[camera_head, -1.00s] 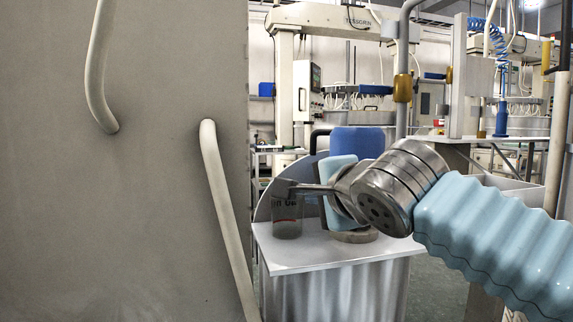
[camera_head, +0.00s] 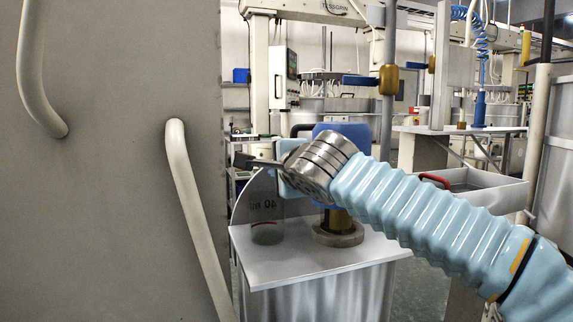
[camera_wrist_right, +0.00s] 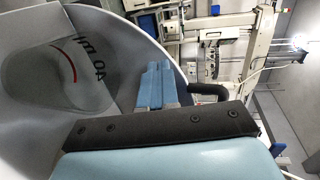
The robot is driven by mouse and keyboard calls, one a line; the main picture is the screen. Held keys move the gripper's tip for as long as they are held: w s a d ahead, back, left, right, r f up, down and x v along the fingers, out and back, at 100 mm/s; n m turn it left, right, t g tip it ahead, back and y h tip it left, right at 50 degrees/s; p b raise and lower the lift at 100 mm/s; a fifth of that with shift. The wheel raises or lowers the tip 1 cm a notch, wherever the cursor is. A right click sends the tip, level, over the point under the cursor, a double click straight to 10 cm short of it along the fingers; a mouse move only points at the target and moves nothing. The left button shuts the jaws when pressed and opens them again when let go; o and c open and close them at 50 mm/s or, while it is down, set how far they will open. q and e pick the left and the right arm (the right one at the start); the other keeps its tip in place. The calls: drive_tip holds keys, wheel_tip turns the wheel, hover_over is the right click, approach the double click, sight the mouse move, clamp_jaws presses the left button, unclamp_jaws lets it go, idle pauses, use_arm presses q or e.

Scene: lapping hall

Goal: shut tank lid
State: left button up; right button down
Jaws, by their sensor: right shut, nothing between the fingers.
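The tank lid (camera_head: 240,211) is a grey round disc standing upright behind the pale top plate. It is partly hidden by a clear beaker and my right arm. In the right wrist view the lid (camera_wrist_right: 105,20) is a large curved grey surface, with a black handle (camera_wrist_right: 208,91) at its rim. The handle (camera_head: 300,128) also shows in the head view, just above my wrist. My right gripper (camera_wrist_right: 157,72) is shut and empty, its blue fingers together in front of the lid, near the handle; I cannot tell whether they touch. My left gripper is out of view.
A clear beaker (camera_head: 267,220) marked 40 ml and a brass column on a round base (camera_head: 338,232) stand on the top plate (camera_head: 305,264). A large grey panel (camera_head: 110,190) with two pale bars fills the left. A tray (camera_head: 480,188) stands right.

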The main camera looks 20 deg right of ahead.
drive_tip(key=shift+w+r, duration=0.1)
drive_tip(key=shift+w, duration=0.9)
drive_tip(key=shift+r+p, duration=0.1)
drive_tip(key=shift+p, duration=0.25)
